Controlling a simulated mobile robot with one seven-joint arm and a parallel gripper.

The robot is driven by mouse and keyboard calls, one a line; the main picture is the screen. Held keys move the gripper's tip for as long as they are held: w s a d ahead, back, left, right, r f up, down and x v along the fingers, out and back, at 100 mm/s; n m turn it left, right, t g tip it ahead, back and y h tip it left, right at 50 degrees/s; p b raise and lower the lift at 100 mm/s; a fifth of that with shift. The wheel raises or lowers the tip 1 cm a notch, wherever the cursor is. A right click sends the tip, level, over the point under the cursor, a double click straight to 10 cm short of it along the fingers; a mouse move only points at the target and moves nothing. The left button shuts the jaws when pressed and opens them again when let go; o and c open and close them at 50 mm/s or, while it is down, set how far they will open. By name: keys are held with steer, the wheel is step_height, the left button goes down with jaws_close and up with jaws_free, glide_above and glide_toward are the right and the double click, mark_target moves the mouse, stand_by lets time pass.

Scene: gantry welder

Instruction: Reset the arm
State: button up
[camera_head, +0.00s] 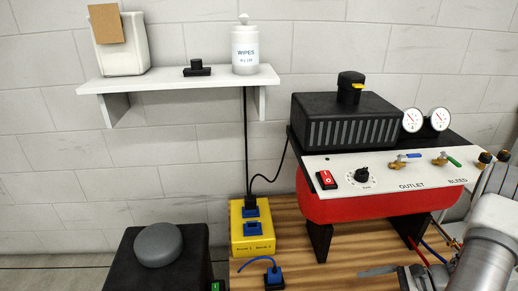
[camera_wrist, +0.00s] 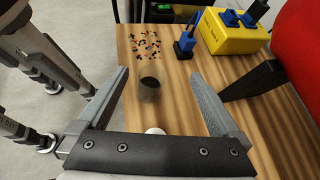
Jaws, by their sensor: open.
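My gripper (camera_wrist: 165,97) is open in the wrist view, with its two grey fingers spread above the wooden bench top (camera_wrist: 185,75). Nothing is between the fingers at their height. Below them on the bench is a small round dark spot (camera_wrist: 150,82) in a see-through or pale cylinder shape; I cannot tell what it is. In the head view, part of my arm shows at the lower right, beside the red compressor (camera_head: 370,200). The fingertips are not clear there.
A yellow power box (camera_head: 241,242) with blue plugs stands on the bench; a blue plug (camera_head: 274,278) lies in front. Small dark and orange bits (camera_wrist: 145,45) are scattered on the wood. A white shelf (camera_head: 180,85) holds a wipes bottle (camera_head: 245,50). A black box with a grey knob (camera_head: 158,245) stands left.

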steer(key=a+r+n+g+h, duration=0.1)
steer(key=a+r+n+h, duration=0.2)
steer(key=r, duration=0.5)
steer(key=a+r+n+g+h+p, duration=0.1)
steer(key=a+r+n, duration=0.2)
steer(key=a+r, duration=0.35)
steer(key=a+r+n+g+h, duration=0.1)
steer(key=a+r+n+h, duration=0.15)
steer(key=r, duration=0.65)
steer(key=s+a+r+n+t+h+b, duration=0.2)
steer(key=s+a+r+n+t+h, duration=0.4)
steer(key=s+r+n, duration=0.45)
step_height(320, 180, up, 21)
steer(key=n+g+y+p, duration=0.1)
steer(key=p, duration=2.1)
steer(key=shift+w+a+f, duration=0.2)
steer(key=shift+a, duration=0.2)
